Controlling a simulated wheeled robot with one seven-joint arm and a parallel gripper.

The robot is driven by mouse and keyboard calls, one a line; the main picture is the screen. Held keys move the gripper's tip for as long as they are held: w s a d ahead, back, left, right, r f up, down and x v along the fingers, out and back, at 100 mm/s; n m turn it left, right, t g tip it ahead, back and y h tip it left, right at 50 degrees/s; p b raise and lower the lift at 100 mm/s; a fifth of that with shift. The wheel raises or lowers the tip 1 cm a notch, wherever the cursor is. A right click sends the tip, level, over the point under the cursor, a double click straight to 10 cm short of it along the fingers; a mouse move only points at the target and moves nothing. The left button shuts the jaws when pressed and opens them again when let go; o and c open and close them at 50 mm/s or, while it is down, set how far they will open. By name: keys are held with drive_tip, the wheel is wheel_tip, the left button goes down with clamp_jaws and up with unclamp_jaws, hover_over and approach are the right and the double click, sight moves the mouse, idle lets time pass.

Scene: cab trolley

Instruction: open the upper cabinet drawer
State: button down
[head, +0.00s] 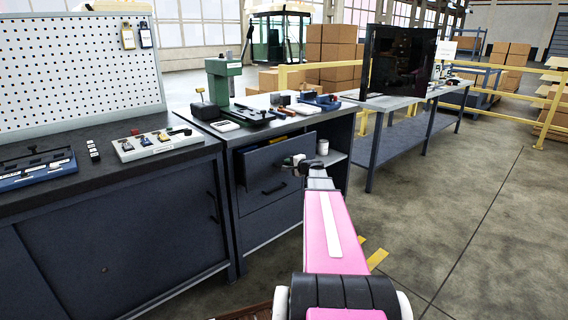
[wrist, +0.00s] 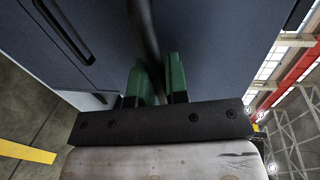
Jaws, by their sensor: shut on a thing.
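The cabinet (head: 240,222) is dark blue-grey and stands under a bench top. Its upper drawer (head: 262,162) stands partly out, with its inside and something yellow showing over the front. My gripper (head: 298,163) is at the right part of that drawer front. In the wrist view, my gripper's green fingers (wrist: 157,82) are shut on the dark bar of the upper drawer handle (wrist: 147,30), one finger on each side. The lower drawer (head: 272,208) is closed, and its handle (head: 274,188) also shows in the wrist view (wrist: 64,30).
A green press (head: 222,80) and small tools stand on the bench top. An open shelf with a white cup (head: 323,147) is right of the drawers. A sliding-door cabinet (head: 120,240) stands to the left. Floor (head: 460,220) is free to the right.

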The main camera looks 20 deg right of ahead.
drive_tip(key=f+v, duration=0.2)
drive_tip(key=v, duration=0.8)
drive_tip(key=f+v, duration=0.2)
drive_tip(key=v, duration=0.9)
drive_tip(key=shift+s+d, duration=0.2)
drive_tip(key=shift+s, duration=0.5)
drive_tip(key=shift+f, duration=0.1)
drive_tip(key=c, duration=1.1)
unclamp_jaws()
drive_tip(key=shift+c, duration=0.2)
drive_tip(key=v, duration=1.1)
